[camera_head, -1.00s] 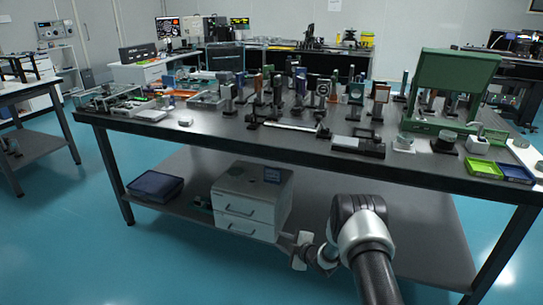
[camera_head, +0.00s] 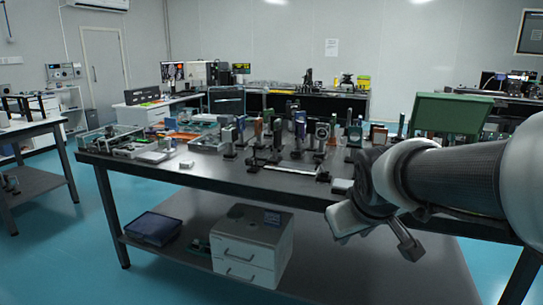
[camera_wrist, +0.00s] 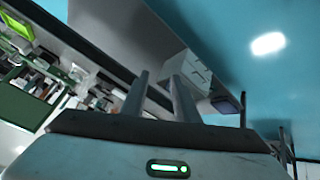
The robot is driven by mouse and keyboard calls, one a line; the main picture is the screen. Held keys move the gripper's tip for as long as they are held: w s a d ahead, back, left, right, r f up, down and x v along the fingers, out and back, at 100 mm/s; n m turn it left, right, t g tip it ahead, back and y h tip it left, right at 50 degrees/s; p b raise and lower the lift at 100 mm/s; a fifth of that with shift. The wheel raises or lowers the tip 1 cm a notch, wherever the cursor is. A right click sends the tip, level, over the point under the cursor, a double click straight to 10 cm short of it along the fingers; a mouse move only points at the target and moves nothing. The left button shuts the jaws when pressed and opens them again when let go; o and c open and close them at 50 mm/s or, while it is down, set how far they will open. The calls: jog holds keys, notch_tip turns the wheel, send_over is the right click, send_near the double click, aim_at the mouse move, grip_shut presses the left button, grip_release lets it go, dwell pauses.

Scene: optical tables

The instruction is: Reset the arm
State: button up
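My gripper shows in the wrist view (camera_wrist: 160,80), with its two fingers apart and nothing between them. In the head view, my arm reaches in from the right edge, bent at a joint in front of the optical table (camera_head: 310,192). The hand end of the arm hangs by the table's front edge, and its fingers cannot be made out clearly there. The arm hides the right part of the tabletop.
Optical mounts (camera_head: 300,125) crowd the tabletop, with a green panel (camera_head: 450,113) at the right. A white drawer unit (camera_head: 252,245) and a dark blue bin (camera_head: 153,228) sit on the lower shelf. Blue floor (camera_head: 60,265) is open at the front left.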

jog(key=s+a+m+g+y, duration=0.1)
jog(key=s+a+m+g, duration=0.15)
jog(key=s, duration=1.55)
notch_tip(320, 180, up, 27)
jog(key=w+p, duration=0.1)
jog(key=p, duration=2.7)
jog(key=shift+f+m, duration=0.2)
jog(key=shift+m, duration=0.15)
jog(key=shift+a+t, duration=0.1)
jog(key=shift+t, duration=0.15)
